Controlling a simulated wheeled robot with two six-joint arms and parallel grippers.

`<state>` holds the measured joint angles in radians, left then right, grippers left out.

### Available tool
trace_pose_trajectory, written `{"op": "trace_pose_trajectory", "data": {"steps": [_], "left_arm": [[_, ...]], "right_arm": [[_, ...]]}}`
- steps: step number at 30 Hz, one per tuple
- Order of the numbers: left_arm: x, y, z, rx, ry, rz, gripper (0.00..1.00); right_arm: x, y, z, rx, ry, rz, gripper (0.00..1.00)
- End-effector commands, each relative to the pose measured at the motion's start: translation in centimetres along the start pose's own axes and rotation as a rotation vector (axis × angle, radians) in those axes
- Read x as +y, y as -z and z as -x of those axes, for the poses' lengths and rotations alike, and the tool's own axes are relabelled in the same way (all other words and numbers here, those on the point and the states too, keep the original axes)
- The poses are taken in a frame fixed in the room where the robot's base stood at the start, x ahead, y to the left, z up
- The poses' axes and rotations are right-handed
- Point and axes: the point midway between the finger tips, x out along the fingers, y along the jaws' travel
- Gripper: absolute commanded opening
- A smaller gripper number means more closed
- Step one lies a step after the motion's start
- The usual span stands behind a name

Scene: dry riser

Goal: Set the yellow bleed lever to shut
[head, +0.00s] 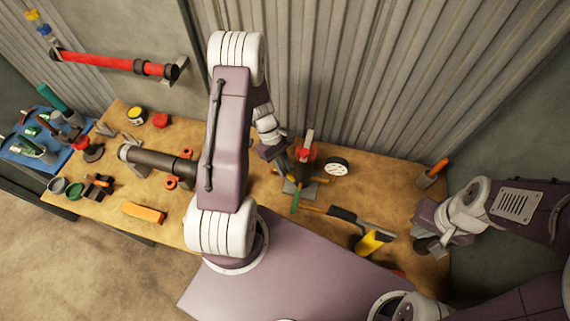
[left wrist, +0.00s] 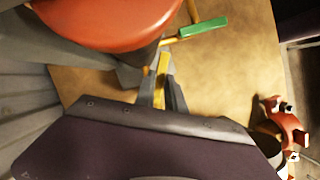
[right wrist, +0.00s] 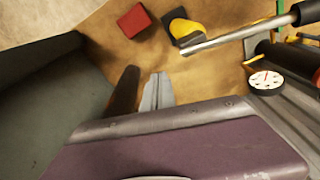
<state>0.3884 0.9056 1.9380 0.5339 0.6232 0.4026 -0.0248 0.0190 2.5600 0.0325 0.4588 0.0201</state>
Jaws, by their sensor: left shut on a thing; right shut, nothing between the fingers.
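The yellow bleed lever (left wrist: 162,70) shows in the left wrist view as a narrow yellow strip between the fingertips of my left gripper (left wrist: 163,88). That gripper is shut on it. In the head view my left gripper (head: 289,163) is beside the red-topped valve (head: 305,153), and its fingers hide most of the lever. The valve's red top (left wrist: 110,20) is large and close in the left wrist view. Which way the lever points relative to its shut position I cannot tell. My right gripper (head: 432,246) is shut and empty over the bench's right end; its fingers (right wrist: 158,90) touch each other.
A round white gauge (head: 336,166) is right of the valve. A green-ended tool (head: 295,201), a black-handled rod (head: 343,214) and a yellow-and-black object (head: 370,243) lie in front. The corrugated wall (head: 350,80) rises close behind.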

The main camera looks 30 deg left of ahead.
Motion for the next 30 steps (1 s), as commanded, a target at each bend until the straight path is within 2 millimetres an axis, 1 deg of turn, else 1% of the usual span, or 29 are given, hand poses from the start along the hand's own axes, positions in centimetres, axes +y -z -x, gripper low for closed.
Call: {"op": "trace_pose_trajectory", "data": {"steps": [6, 15, 22, 30], "left_arm": [[-0.3, 0.1, 0.1, 0.003, 0.071, -0.178, 0.0], [-0.7, 0.2, 0.1, 0.004, 0.15, -0.369, 0.0], [-0.9, 0.3, 0.2, 0.003, 0.184, -0.453, 0.0], [-1.0, 0.3, 0.2, 0.004, 0.199, -0.488, 0.0]], "right_arm": [[0.0, 0.0, 0.3, 0.0, 0.0, 0.0, 0.0], [0.0, 0.0, 0.2, 0.0, 0.0, 0.0, 0.0], [0.0, 0.0, 0.2, 0.0, 0.0, 0.0, 0.0], [0.0, 0.0, 0.2, 0.0, 0.0, 0.0, 0.0]]}}
